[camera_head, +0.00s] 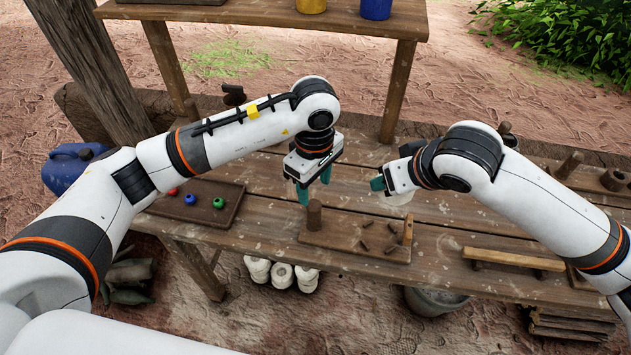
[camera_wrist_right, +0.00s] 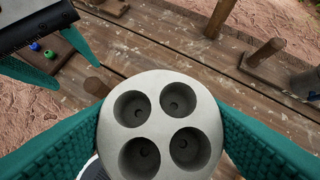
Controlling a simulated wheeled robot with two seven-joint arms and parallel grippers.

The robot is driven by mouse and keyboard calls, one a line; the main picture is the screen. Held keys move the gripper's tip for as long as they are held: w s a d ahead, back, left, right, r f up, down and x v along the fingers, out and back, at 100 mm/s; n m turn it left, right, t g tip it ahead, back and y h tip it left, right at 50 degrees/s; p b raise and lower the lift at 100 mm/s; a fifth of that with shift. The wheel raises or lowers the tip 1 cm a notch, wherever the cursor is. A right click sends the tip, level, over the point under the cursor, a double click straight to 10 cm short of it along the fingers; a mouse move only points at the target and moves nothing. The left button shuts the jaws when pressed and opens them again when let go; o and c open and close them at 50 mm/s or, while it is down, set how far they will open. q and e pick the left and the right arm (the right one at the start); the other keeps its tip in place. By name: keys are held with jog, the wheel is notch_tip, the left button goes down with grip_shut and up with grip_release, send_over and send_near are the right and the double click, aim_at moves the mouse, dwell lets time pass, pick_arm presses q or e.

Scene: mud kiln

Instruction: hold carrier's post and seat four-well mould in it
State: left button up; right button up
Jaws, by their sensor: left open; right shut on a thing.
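The carrier (camera_head: 340,238) is a flat wooden board on the bench with a thick upright post (camera_head: 314,214) at its left end and several small pegs. My left gripper (camera_head: 314,193) is open, pointing down just above the post, its teal fingers apart. My right gripper (camera_head: 385,187) is shut on the four-well mould (camera_head: 398,198), above and to the right of the carrier. In the right wrist view the mould (camera_wrist_right: 160,125) is a round grey block between both teal fingers, its four round wells facing the camera. A brown post top (camera_wrist_right: 96,87) shows beside it.
A dark tray (camera_head: 200,208) with red, blue and green beads lies on the left of the bench. A wooden rail (camera_head: 513,259) stands to the right of the carrier. A raised shelf (camera_head: 260,14) with yellow and blue pots is behind.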

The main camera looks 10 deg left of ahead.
aim_at(315, 216)
pick_arm(q)
notch_tip(315, 216, down, 12)
jog(key=shift+r, duration=0.25)
dwell(0.3)
grip_shut()
dwell(0.7)
jog(key=shift+d, duration=0.1)
pick_arm(e)
jog(key=shift+f+n+g+y, duration=0.55)
jog(key=shift+f+n+g, duration=0.4)
jog(key=shift+f+n, duration=1.05)
jog(key=shift+f+n+g+y, duration=0.5)
jog(key=shift+f+n+g, duration=0.5)
jog(key=shift+f+n, duration=1)
jog(key=shift+f+n+g+y, duration=0.55)
jog(key=shift+f+n+g, duration=0.4)
jog(key=shift+f+n, duration=1)
